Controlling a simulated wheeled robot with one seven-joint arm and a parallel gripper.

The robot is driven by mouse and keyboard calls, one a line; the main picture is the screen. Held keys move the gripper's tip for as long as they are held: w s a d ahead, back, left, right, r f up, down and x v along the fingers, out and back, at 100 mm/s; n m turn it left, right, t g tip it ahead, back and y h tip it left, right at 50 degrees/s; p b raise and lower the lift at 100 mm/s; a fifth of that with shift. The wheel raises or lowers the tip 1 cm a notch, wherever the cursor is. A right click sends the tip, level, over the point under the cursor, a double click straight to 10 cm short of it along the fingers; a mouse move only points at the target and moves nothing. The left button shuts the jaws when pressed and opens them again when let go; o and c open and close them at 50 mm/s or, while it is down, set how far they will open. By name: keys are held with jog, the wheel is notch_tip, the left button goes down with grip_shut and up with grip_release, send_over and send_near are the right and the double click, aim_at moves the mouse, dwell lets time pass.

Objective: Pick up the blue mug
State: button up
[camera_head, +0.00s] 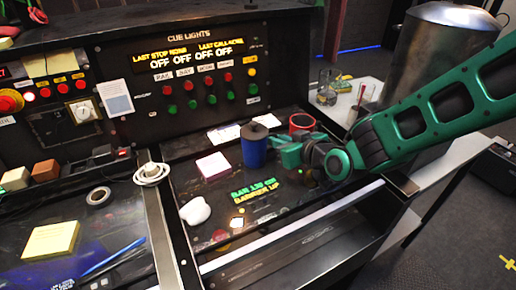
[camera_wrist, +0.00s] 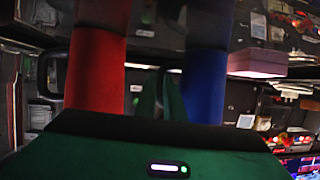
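The blue mug (camera_head: 254,150) stands upright on the dark console, with a dark top; its handle is not seen. It also shows at the right of the wrist view (camera_wrist: 205,85). My gripper (camera_head: 284,151) is just to its right in the head view, low and close; I cannot tell whether it touches. A red mug (camera_head: 302,122) stands behind the gripper, and shows with its handle at the left of the wrist view (camera_wrist: 95,72). Dark green finger parts (camera_wrist: 172,96) show between the two mugs. Whether the fingers are apart is unclear.
A pink-sided note block (camera_head: 213,166) and a white mouse-like object (camera_head: 195,211) lie left of the blue mug. Lit console text (camera_head: 254,190) is in front. The button panel (camera_head: 205,85) rises behind. A metal cylinder (camera_head: 440,55) and glasses (camera_head: 327,92) stand at right.

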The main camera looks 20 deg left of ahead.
jog(key=shift+r, duration=0.1)
grip_shut()
jog(key=shift+r, duration=0.55)
jog(key=r, duration=0.2)
jog(key=a+r, duration=0.1)
jog(key=shift+s+r, duration=0.35)
jog(key=s+a+r, duration=0.5)
jog(key=a+r, duration=0.1)
jog(key=a, duration=0.3)
